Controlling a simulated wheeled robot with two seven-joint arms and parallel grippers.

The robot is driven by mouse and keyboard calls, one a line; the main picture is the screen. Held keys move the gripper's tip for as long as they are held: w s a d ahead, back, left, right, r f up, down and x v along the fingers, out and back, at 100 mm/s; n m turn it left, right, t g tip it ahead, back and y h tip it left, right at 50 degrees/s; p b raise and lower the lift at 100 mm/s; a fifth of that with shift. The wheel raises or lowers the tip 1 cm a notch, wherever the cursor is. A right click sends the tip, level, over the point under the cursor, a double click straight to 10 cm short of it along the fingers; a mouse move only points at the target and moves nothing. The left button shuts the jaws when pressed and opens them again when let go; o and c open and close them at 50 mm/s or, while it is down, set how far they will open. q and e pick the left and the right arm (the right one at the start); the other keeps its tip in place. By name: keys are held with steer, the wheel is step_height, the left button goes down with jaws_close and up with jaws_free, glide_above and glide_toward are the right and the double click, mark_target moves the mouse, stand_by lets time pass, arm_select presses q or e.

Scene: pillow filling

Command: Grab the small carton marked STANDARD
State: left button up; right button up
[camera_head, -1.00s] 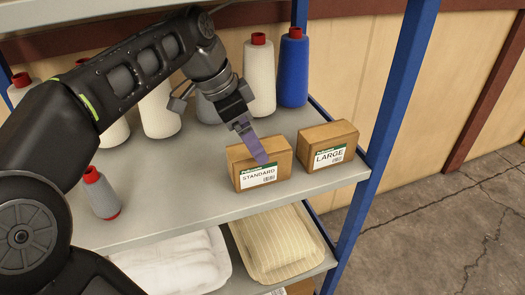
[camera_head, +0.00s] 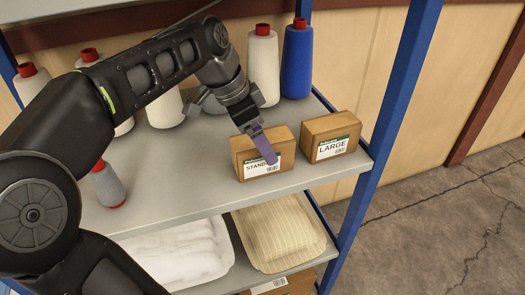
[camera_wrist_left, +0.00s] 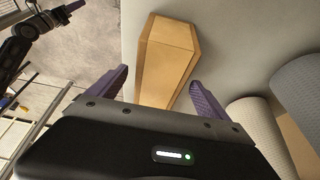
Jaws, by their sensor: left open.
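The small carton marked STANDARD (camera_head: 246,155) stands on the upper shelf, its white and green label facing forward. My left gripper (camera_head: 266,146) reaches down over it, and a purple finger crosses the front of the label, hiding part of the word. In the left wrist view the carton (camera_wrist_left: 168,62) lies between and beyond the two spread purple fingers (camera_wrist_left: 157,92). The gripper is open and holds nothing. Whether a finger touches the carton, I cannot tell. My right gripper is not in view.
A carton marked LARGE (camera_head: 331,137) stands just right. Thread cones, including a blue one (camera_head: 295,62), line the shelf's back. A grey cone (camera_head: 108,186) stands at left. A blue post (camera_head: 394,100) bounds the right side. Trays (camera_head: 280,235) sit on the lower shelf.

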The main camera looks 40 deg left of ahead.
arm_select(q)
steer(key=p+x, duration=0.1)
steer(key=x, duration=0.2)
steer(key=shift+d+f, duration=0.15)
steer(key=shift+f, duration=0.15)
steer(key=shift+w+f, duration=0.2)
steer(key=shift+f, duration=0.15)
steer(key=shift+f+b, duration=0.25)
steer(key=shift+b, duration=0.1)
steer(key=shift+c, duration=0.6)
steer(key=c, duration=1.5)
